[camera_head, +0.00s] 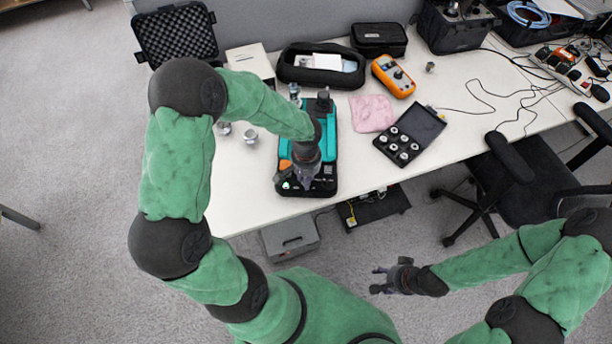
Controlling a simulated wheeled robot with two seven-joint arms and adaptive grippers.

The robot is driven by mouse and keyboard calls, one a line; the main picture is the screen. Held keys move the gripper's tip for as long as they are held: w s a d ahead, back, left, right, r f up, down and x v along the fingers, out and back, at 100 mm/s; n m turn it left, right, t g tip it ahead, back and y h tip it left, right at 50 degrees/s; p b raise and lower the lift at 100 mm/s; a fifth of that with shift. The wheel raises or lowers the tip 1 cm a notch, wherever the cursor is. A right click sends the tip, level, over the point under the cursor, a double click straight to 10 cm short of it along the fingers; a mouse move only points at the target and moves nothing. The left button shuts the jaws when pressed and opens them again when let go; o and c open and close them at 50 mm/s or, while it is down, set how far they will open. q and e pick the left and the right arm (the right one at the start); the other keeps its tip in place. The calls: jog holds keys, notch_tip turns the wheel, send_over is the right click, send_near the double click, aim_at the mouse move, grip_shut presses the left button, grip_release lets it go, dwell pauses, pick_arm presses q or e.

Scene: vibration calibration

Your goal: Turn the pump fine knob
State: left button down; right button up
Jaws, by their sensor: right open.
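The pump (331,150) is a teal and black device lying on the white table, with an orange part near its lower left. My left arm reaches over it and hides much of it. My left gripper (304,183) is above its near end; whether its fingers touch is unclear. The fine knob cannot be made out for certain; a dark fitting (323,97) and a metal fitting (294,91) stand at the pump's far end. My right gripper (378,279) is open and empty, over the floor in front of the table.
Right of the pump lie a pink cloth (371,113), an open black case of metal fittings (423,123) and an orange meter (393,76). A black pouch (345,78) is behind. Small metal parts (250,136) sit left. A chair (535,185) stands at right.

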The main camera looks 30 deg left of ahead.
pick_arm(q)
jog(key=m+p, duration=0.1)
jog(key=m, duration=0.2)
jog(key=m+p, duration=0.1)
jog(key=m, duration=0.2)
jog(key=shift+w+r, duration=0.2)
jog(key=m+p, duration=0.3)
jog(key=m, duration=0.3)
jog(key=shift+f, duration=0.1)
dwell(0.4)
jog(key=c, duration=1)
grip_release()
jog(key=shift+d, duration=0.1)
jog(key=shift+o, duration=0.2)
jog(key=shift+f, duration=0.1)
